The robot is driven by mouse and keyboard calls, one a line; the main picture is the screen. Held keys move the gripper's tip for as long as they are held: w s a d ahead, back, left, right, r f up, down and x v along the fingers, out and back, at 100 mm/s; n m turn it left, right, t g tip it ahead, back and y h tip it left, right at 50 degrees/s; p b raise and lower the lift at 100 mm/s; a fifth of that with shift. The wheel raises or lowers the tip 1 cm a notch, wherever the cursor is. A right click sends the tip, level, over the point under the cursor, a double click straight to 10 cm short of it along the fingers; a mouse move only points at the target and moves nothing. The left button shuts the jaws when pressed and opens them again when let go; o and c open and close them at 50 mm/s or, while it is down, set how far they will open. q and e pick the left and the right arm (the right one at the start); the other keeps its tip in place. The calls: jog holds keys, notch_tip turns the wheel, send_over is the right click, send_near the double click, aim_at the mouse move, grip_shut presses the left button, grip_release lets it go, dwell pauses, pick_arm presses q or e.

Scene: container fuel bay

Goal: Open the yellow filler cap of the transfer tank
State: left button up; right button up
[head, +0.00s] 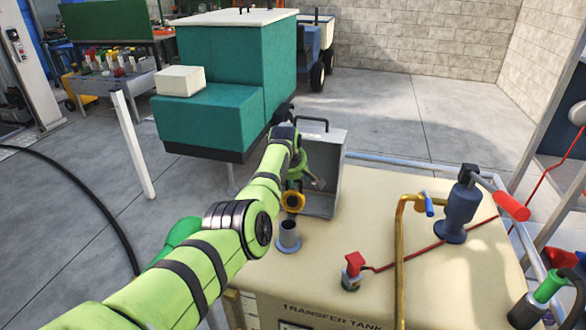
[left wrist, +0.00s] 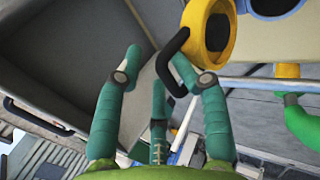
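The transfer tank (head: 330,268) is a cream box at the lower middle of the head view. Its grey filler neck (head: 289,238) stands up from the top, with a dark open mouth. The yellow filler cap (head: 293,200) is tilted up behind the neck, clear of the mouth. In the left wrist view the cap (left wrist: 208,32) shows a dark inside and a black loop handle (left wrist: 172,62). My left gripper (head: 297,172) is by the cap. In the wrist view its fingers (left wrist: 156,60) are apart, the right fingertip beside the handle; contact is unclear. My right gripper is not identifiable.
A grey open box (head: 325,165) stands right behind the cap. A yellow pipe (head: 400,240), a blue-grey pump (head: 460,208) with a red grip and a red-capped fitting (head: 353,265) stand to the right. A teal cabinet (head: 215,110) is behind; the floor at back right is clear.

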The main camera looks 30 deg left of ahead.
pick_arm(q)
jog(key=v, duration=1.1)
jog(key=shift+s+d, duration=0.15)
jog(key=shift+s, duration=0.05)
